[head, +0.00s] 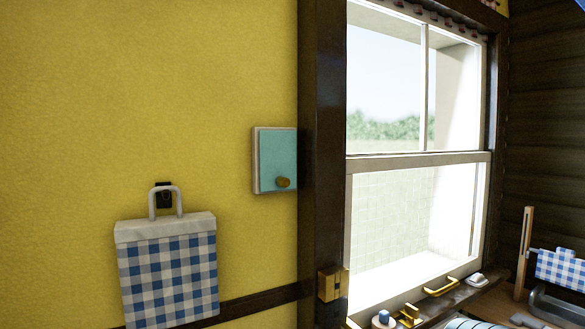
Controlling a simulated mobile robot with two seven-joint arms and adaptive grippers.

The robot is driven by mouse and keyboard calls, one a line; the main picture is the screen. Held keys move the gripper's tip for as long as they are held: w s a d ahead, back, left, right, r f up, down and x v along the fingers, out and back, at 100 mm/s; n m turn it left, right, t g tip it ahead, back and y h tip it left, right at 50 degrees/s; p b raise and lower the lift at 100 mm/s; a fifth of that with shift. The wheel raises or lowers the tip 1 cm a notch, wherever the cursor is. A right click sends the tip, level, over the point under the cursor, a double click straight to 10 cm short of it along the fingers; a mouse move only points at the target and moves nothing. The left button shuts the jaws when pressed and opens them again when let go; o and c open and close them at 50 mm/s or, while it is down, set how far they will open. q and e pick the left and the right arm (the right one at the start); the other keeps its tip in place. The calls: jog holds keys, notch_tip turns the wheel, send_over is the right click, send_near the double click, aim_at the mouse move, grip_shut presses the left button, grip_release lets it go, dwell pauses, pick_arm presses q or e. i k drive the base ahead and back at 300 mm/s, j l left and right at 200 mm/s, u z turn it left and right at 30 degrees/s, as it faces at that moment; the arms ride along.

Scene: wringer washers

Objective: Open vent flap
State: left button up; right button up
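The vent flap appears to be the small teal panel (277,160) with a pale frame, on the yellow wall just left of the dark window post. A brass-coloured knob (283,182) sits near its lower edge. The panel looks shut, flat within its frame. Its right edge meets or passes behind the post; I cannot tell which. Neither of my grippers is in view.
A blue-and-white checked bag (170,275) hangs from a dark wall hook at lower left. The window (415,150) has brass fittings on its sill. A checked cloth (562,270) and a wooden post stand at right. The wall around the panel's left is clear.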

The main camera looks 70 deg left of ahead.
aim_at(278, 149)
jog(key=k+u, duration=0.1)
jog(key=u, duration=2.3)
